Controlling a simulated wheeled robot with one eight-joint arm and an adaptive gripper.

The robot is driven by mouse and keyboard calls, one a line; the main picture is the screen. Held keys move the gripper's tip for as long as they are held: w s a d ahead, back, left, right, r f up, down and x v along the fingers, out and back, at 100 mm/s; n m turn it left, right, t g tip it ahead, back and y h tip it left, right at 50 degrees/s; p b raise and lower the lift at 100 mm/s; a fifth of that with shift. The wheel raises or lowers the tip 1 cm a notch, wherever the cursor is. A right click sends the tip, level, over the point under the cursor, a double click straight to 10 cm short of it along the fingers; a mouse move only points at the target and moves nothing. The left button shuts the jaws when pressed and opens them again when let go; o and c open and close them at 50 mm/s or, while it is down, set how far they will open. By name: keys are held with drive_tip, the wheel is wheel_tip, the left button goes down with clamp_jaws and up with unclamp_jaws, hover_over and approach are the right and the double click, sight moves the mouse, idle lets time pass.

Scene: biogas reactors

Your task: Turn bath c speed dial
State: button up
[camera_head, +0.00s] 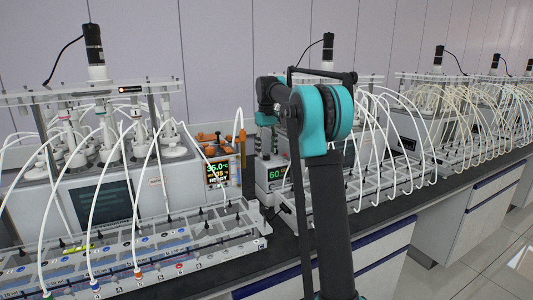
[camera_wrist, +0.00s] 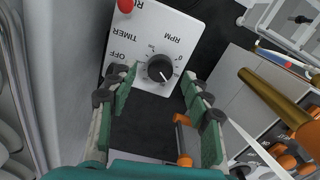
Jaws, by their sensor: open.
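In the wrist view a round black dial (camera_wrist: 160,68) with a white pointer line sits on a white panel (camera_wrist: 143,25). The panel reads RPM, TIMER and OFF, turned in the picture. I see no bath letter beside the dial. In the head view my arm comes down over a small unit with a green 60 display (camera_head: 276,174); the dial itself cannot be made out there.
A red knob (camera_wrist: 125,5) is on the same panel. An orange-handled part (camera_wrist: 183,140) and a brass-coloured cylinder (camera_wrist: 270,85) lie to the right. In the head view, a display reading 35.0 and READY (camera_head: 217,173) stands left of my arm, with white tubes (camera_head: 385,140) to the right.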

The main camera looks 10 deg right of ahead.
sight(267, 155)
wheel_tip(267, 155, up, 10)
drive_tip(key=shift+r, duration=0.15)
idle(0.5)
